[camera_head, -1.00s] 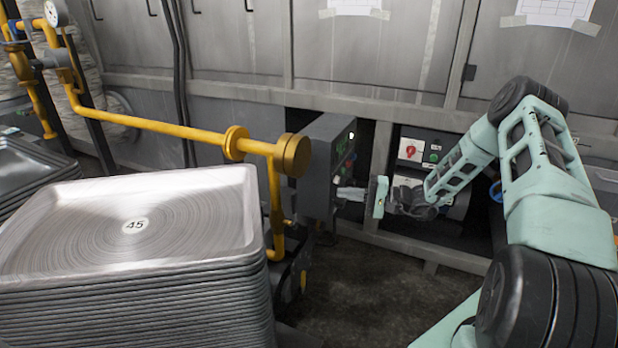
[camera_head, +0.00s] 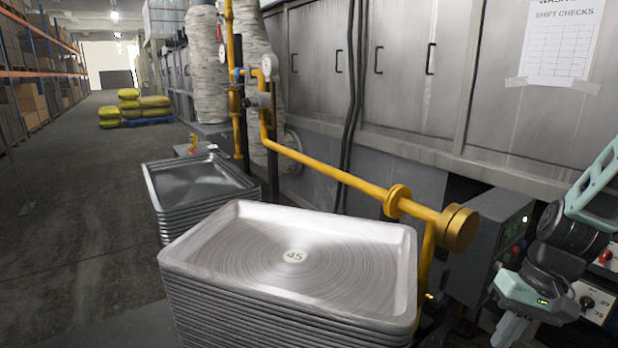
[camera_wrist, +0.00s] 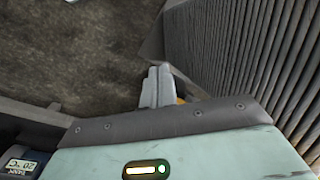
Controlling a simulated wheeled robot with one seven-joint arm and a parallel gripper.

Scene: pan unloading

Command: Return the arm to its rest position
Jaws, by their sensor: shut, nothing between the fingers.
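My gripper (camera_head: 510,330) is at the lower right of the head view, in front of the dark control box (camera_head: 492,245) and to the right of the pan stack. In the wrist view its two grey fingers (camera_wrist: 157,86) are together with nothing between them. The fingers point down over the dark floor (camera_wrist: 70,50). My arm bends in from the right edge of the head view, and its upper part is outside the picture.
A tall stack of metal pans (camera_head: 200,245) marked 45 stands close by; its ribbed side (camera_wrist: 245,70) fills the wrist view's right. A second stack (camera_head: 160,200) stands behind. A yellow pipe (camera_head: 330,172) runs above the stack. Open floor (camera_head: 75,230) lies left.

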